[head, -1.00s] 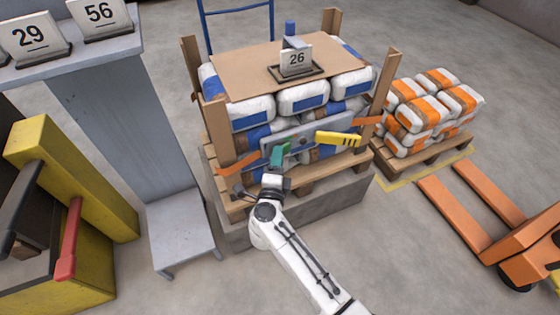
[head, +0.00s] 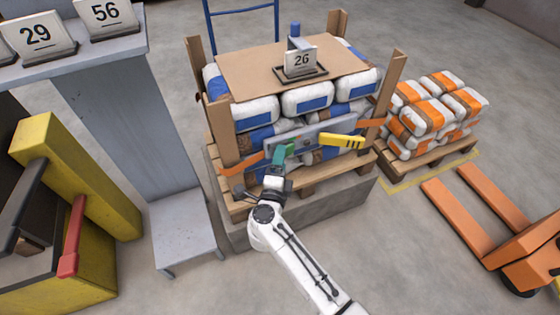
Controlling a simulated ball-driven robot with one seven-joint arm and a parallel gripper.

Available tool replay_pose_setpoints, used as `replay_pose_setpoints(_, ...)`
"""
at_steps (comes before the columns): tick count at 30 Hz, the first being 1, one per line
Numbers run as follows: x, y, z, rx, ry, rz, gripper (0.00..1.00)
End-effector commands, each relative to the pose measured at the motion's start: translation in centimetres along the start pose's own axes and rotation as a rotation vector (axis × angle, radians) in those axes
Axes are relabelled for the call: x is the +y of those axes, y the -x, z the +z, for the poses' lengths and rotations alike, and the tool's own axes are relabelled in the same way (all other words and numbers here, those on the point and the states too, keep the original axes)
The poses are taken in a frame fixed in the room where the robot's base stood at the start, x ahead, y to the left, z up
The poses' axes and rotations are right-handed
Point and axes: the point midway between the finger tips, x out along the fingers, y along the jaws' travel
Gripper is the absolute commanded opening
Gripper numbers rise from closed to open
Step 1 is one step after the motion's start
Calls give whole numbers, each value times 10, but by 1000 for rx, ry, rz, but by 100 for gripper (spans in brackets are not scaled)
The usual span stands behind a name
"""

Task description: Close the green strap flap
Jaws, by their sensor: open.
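The green strap flap (head: 279,154) sits at the left part of a grey metal plate (head: 312,139) on the front of the bag stack. It stands out from the plate, tilted. My gripper (head: 274,172) is just below and in front of the flap, close to it. Its fingers are small in the picture and partly hidden by the wrist; they are open. I cannot tell whether they touch the flap. A yellow flap (head: 341,140) with dark stripes is at the right of the plate. Orange strap ends (head: 241,164) run out from both sides.
White and blue bags (head: 307,99) are stacked on a wooden pallet (head: 330,165) with corner posts. A number 26 sign (head: 300,63) stands on top. Orange-banded bags (head: 432,109) and an orange pallet jack (head: 510,240) are right. A grey stand (head: 180,235) and yellow machine (head: 85,220) are left.

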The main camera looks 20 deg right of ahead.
Motion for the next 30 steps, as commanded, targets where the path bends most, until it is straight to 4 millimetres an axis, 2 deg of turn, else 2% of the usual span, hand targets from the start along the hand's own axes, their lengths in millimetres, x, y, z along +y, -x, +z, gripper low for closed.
replay_pose_setpoints(16, 0, 91, 1, -4, 2, 1, 72)
replay_pose_setpoints(21, 0, 103, 0, -1, 0, 1, 72)
replay_pose_setpoints(30, 1, 105, 0, -1, 0, 1, 72)
